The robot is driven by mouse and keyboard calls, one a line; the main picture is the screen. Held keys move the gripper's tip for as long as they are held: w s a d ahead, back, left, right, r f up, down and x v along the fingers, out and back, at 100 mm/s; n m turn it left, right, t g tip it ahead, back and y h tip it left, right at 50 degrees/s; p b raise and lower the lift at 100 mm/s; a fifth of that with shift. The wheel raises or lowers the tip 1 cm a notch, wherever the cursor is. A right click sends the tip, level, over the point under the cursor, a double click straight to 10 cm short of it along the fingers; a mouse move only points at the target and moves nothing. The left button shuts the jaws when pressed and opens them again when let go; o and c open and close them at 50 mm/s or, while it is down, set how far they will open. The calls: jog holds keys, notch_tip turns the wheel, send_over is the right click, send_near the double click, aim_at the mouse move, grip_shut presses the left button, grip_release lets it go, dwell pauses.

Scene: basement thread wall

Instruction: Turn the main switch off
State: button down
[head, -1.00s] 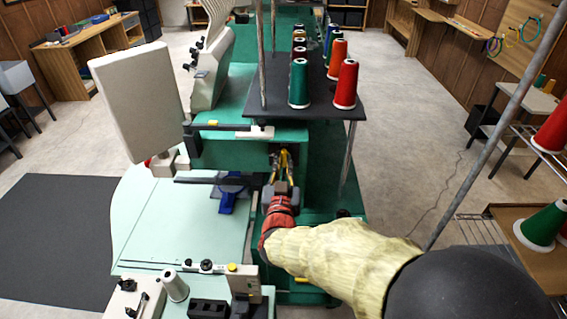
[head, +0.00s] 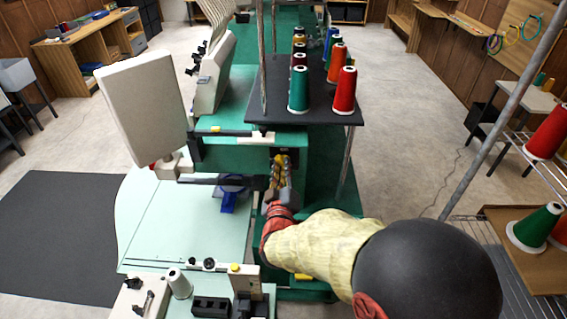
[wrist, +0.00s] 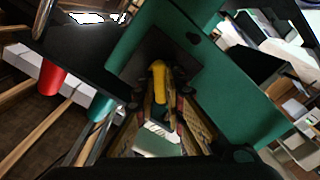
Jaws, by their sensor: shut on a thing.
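The main switch (wrist: 159,78) shows in the wrist view as a yellow handle on a dark plate (wrist: 141,62) on the machine's green side. My gripper (wrist: 160,102) has one finger on each side of the handle and is shut on it. In the head view my gripper (head: 279,172) reaches to the green machine (head: 255,145), below the black thread shelf. There the fingers largely hide the switch, and I cannot tell its set position.
Thread cones, such as a red one (head: 344,92), stand on the black shelf (head: 318,112) just above my gripper. A pale table (head: 165,235) and a white panel (head: 143,100) lie left. A rack with cones (head: 535,228) stands right. Open floor (head: 400,150) lies beyond.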

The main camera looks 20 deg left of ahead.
jog(key=shift+a+f+n+p, duration=0.1)
jog(key=shift+n+p, duration=2.3)
jog(key=shift+n, duration=2.5)
jog(key=c, duration=1.8)
grip_release()
jog(key=shift+c, duration=0.2)
jog(key=shift+s, duration=0.1)
jog(key=v, duration=1.2)
